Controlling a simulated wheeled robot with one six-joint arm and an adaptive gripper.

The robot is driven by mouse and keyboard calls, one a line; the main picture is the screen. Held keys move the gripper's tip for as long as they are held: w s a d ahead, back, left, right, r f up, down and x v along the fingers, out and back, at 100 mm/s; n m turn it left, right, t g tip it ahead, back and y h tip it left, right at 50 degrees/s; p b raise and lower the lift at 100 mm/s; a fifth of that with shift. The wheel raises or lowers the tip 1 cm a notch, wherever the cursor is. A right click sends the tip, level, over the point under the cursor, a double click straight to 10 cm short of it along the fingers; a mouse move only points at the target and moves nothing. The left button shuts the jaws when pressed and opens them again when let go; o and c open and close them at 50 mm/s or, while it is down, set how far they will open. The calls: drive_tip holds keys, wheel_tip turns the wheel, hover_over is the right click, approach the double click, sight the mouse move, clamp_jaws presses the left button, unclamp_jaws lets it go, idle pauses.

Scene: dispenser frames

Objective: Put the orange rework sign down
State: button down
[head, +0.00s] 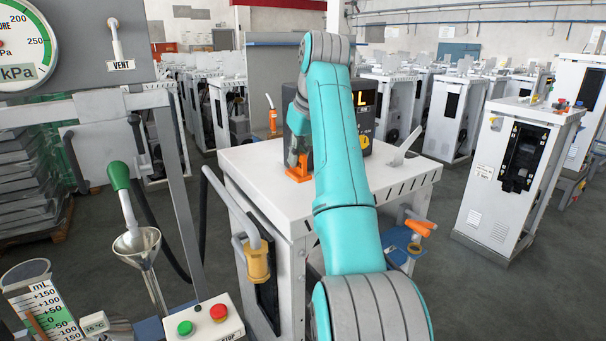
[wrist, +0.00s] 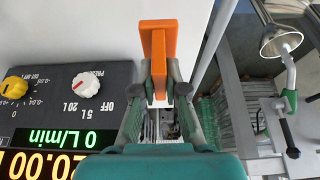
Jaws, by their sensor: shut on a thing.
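The orange rework sign (wrist: 158,45) is between the fingers of my gripper (wrist: 160,85) in the wrist view, and the fingers are shut on it. In the head view the sign (head: 299,173) shows low over the white top of the dispenser cabinet (head: 250,165), left of my arm. My gripper (head: 294,152) points down there, just above the sign's lower part. I cannot tell whether the sign touches the cabinet top. My arm hides part of that top.
A black display unit (head: 365,115) stands on the cabinet top close behind the gripper; its knobs and readout (wrist: 70,110) show left of the fingers in the wrist view. A green-handled nozzle over a funnel (head: 137,240) is left of the cabinet. The front left cabinet top is clear.

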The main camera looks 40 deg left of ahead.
sight(299, 173)
drive_tip(key=shift+f, duration=2.35)
drive_tip(key=c, duration=1.2)
unclamp_jaws()
drive_tip(key=shift+f, duration=0.1)
